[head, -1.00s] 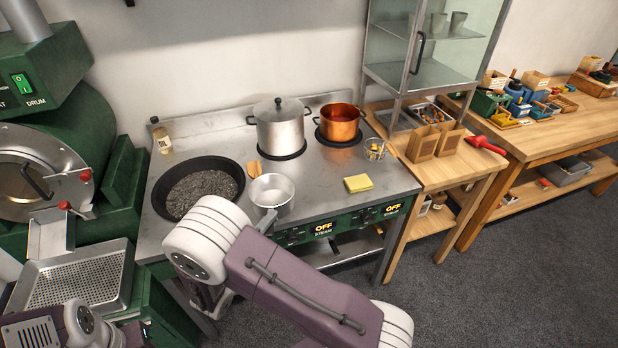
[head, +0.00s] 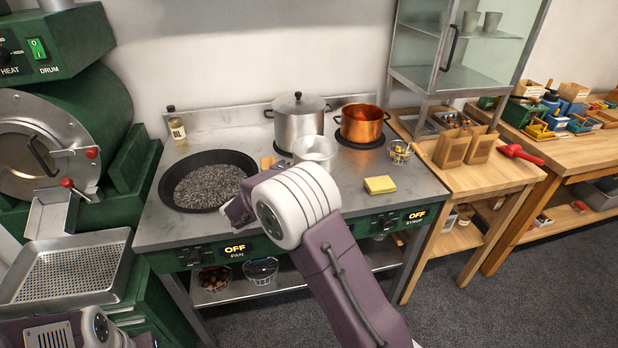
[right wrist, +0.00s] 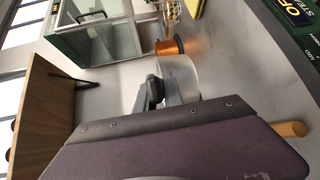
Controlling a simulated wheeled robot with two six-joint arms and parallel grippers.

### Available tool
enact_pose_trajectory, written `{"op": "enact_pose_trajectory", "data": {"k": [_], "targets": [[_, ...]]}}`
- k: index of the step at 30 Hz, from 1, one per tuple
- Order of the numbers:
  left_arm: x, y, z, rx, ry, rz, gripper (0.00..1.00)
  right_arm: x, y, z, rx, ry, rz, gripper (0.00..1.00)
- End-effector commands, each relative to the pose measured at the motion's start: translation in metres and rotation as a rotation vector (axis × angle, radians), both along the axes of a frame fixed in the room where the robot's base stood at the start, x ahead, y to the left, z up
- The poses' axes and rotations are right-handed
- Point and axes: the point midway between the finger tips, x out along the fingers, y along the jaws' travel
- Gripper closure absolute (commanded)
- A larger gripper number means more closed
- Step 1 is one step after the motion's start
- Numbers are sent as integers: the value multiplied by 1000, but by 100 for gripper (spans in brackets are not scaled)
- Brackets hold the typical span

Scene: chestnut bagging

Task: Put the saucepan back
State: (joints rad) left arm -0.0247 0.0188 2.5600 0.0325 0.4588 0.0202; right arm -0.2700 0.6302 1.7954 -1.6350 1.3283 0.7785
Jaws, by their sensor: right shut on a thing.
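The small silver saucepan (head: 315,150) shows in the head view just in front of the lidded steel pot, partly behind my right arm. In the right wrist view its pale metal side (right wrist: 180,78) is beyond my right gripper (right wrist: 160,95). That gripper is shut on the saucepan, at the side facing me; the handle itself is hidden. I cannot tell whether the pan's base touches the steel top.
The lidded pot (head: 298,122) and copper pot (head: 362,124) stand behind on the stove. A black pan of dark grains (head: 207,181) is left. A yellow sponge (head: 380,185) and small basket (head: 400,152) are right. The steel top (head: 420,182) is clear near its right edge.

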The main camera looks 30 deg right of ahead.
Motion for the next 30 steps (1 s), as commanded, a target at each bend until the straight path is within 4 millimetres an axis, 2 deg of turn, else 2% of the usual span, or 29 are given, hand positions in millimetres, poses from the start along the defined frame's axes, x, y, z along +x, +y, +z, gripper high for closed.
{"op": "enact_pose_trajectory", "data": {"k": [3, 6, 9, 14, 21, 30], "targets": [[0, 0, 3, 0, 0, 0, 64, 29, -13, -18, -2, -2, -2, 100], [0, 0, 4, 0, 0, 0, 64, 46, -20, -29, 0, -3, -1, 100], [0, 0, 5, 0, 0, 0, 64, 55, -23, -35, -1, -3, -1, 100], [0, 0, 4, 0, 0, 0, 64, 57, -24, -38, -1, -3, 1, 100], [0, 0, 5, 0, 0, 0, 64, 57, -24, -75, -1, 0, 0, 100], [0, 0, 2, 0, 0, 0, 64, 57, -23, -79, 0, -4, 1, 100]]}}
